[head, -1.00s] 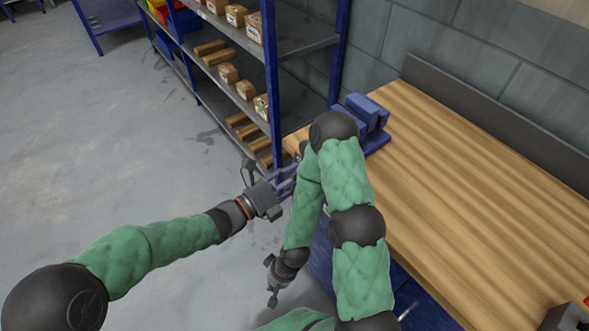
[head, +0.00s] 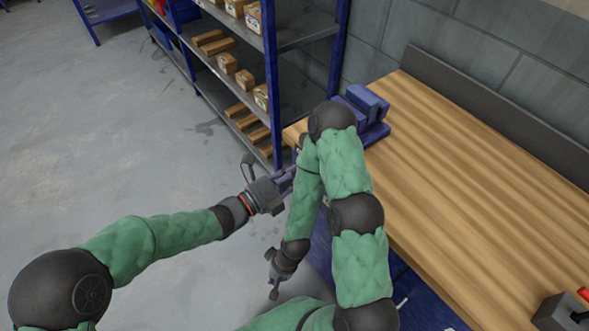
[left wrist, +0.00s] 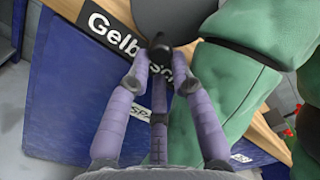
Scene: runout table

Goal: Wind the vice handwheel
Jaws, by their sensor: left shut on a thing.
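The blue vice (head: 372,112) is bolted at the far left corner of the wooden bench (head: 460,190). My own right arm covers its near side, so the handwheel does not show in the head view. My left gripper (head: 290,176) is beside the bench's left end, just below the vice. In the left wrist view its purple fingers (left wrist: 160,65) close around a small dark knob-like part (left wrist: 160,42), which seems to be the handwheel's grip; the wheel itself cannot be made out. My right gripper (head: 273,290) hangs low in front of the bench, apart from the vice; its jaws are too small to read.
A blue shelf rack (head: 270,80) with cardboard boxes stands left of the bench. A dark box with a red lever (head: 562,312) sits at the bench's near right. My folded right arm is close to the left gripper. The floor at left is clear.

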